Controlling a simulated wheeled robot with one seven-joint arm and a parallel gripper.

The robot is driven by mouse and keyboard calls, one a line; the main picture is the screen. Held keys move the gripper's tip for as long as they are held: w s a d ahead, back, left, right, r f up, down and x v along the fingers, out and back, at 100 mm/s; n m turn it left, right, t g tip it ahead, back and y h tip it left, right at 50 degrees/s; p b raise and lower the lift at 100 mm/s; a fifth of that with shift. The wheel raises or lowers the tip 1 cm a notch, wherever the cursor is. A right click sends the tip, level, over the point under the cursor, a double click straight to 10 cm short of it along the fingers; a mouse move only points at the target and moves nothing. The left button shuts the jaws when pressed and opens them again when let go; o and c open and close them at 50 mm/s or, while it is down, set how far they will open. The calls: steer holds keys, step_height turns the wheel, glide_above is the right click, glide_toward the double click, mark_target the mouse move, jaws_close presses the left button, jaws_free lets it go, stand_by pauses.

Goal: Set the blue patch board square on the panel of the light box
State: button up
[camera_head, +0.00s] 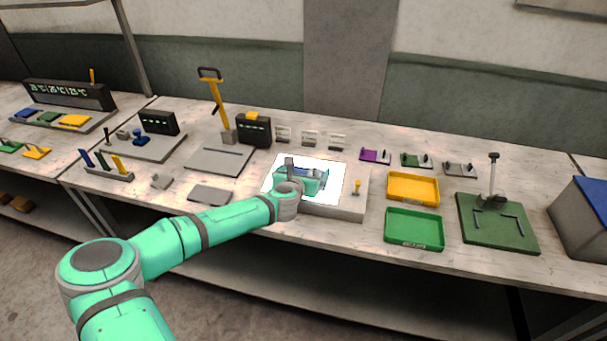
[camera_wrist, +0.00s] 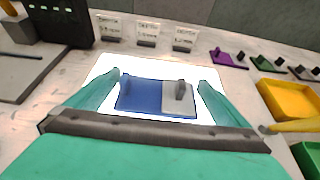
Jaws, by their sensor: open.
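The light box (camera_head: 346,205) stands on the bench with its white panel lit; the panel also fills the middle of the wrist view (camera_wrist: 206,122). The blue patch board (camera_wrist: 142,96) lies over the panel, blue on its left and grey on its right, with an upright grey grip on the grey part. It looks roughly square to the panel; whether it rests flat on it I cannot tell. My gripper (camera_wrist: 158,88) is open, one finger on each side of the board, apart from the grip. In the head view my wrist hides most of the board (camera_head: 318,172).
A yellow tray (camera_head: 413,188) and a green tray (camera_head: 414,230) stand right of the light box, with a green base plate (camera_head: 497,222) beyond. Purple, green and grey boards (camera_head: 375,156) lie behind. A yellow knob (camera_head: 357,187) stands on the box's right side. A grey plate (camera_head: 210,195) lies left.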

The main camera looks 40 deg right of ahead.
steer(key=v, duration=1.2)
